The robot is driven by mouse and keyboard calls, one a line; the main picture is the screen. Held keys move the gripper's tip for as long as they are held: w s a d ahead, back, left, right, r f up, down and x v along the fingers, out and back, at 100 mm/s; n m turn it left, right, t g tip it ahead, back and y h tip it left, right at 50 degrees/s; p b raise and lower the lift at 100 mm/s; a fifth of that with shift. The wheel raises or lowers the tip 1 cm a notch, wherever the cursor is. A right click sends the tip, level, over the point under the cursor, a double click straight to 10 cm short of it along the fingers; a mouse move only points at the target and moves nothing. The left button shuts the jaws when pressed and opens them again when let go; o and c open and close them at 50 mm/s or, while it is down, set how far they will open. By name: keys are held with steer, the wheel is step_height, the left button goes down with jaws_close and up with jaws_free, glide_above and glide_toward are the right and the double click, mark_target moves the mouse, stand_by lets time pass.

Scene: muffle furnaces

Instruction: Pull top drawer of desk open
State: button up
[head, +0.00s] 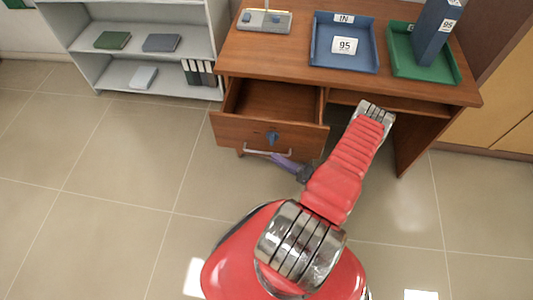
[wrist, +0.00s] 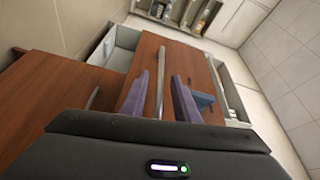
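The wooden desk (head: 400,82) has its top drawer (head: 262,100) pulled well out, and its inside looks empty. A silver bar handle (head: 268,152) is on the drawer front, below a small blue piece (head: 272,137). My gripper (head: 284,160) is low at the drawer front, by the handle, partly hidden by my arm. In the wrist view the purple fingers (wrist: 160,98) stand apart, one on each side of the handle bar (wrist: 160,72), with gaps showing. The blue piece (wrist: 203,99) is beside the right finger.
On the desk are a blue tray (head: 316,58), a green tray (head: 400,68) with a blue binder (head: 432,35), and a grey device (head: 264,21). A grey shelf (head: 85,60) with books stands left of the desk. The tiled floor before the drawer is clear beside my arm.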

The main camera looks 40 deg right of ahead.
mark_target(266, 153)
steer(key=shift+x, duration=2.9)
jaws_close()
